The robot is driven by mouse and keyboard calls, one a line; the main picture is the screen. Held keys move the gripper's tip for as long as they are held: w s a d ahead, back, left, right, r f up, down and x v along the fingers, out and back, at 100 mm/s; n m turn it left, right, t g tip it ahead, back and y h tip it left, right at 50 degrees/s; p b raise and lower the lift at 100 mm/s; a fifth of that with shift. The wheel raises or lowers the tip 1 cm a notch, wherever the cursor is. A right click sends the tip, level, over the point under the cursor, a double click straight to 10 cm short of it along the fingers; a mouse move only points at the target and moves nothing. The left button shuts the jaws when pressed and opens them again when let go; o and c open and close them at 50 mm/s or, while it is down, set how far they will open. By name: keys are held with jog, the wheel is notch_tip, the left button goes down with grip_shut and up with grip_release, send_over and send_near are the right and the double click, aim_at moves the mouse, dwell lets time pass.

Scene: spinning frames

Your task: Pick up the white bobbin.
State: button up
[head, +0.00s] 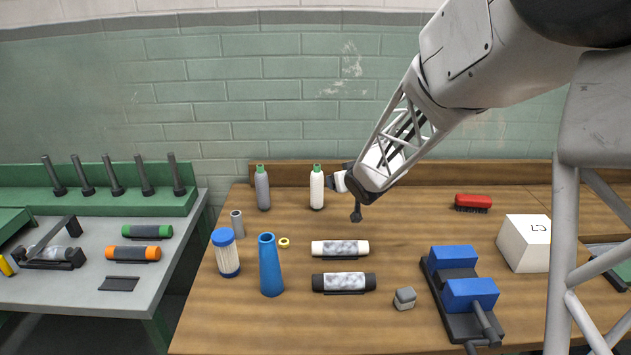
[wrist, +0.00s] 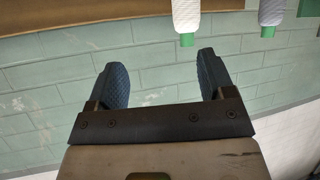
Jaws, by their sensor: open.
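The white bobbin (head: 340,248) lies on its side on the wooden table in the head view, with white ends and a mottled grey-white middle. A black bobbin (head: 344,282) lies just in front of it. My gripper (head: 356,208) is above and behind the white bobbin, apart from it. In the wrist view my gripper (wrist: 163,62) shows two blue-padded fingers spread wide with nothing between them. That view faces the wall upside down, and the white bobbin is not in it.
A white bottle (head: 317,188) and a grey bottle (head: 262,188) stand at the back. A blue cone (head: 270,265), a blue-capped jar (head: 226,254) and a yellow ring (head: 284,242) are to the left. A grey cube (head: 405,298) and a blue-block device (head: 452,257) are to the right.

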aim_at(320, 183)
jog(key=w+a+f+y, duration=0.1)
jog(key=w+a+f, duration=0.1)
jog(key=w+a+f+n+y, duration=0.1)
jog(key=w+a+f, duration=0.1)
jog(key=w, duration=0.1)
jog(key=shift+a+f+y, duration=0.2)
jog(key=shift+f+y, duration=0.1)
jog(key=shift+y, duration=0.1)
jog(key=shift+w, duration=0.1)
jog(key=shift+x, duration=1.2)
jog(key=shift+x, duration=2.6)
jog(key=shift+f, duration=0.1)
jog(key=c, duration=1)
jog(key=shift+c, duration=0.2)
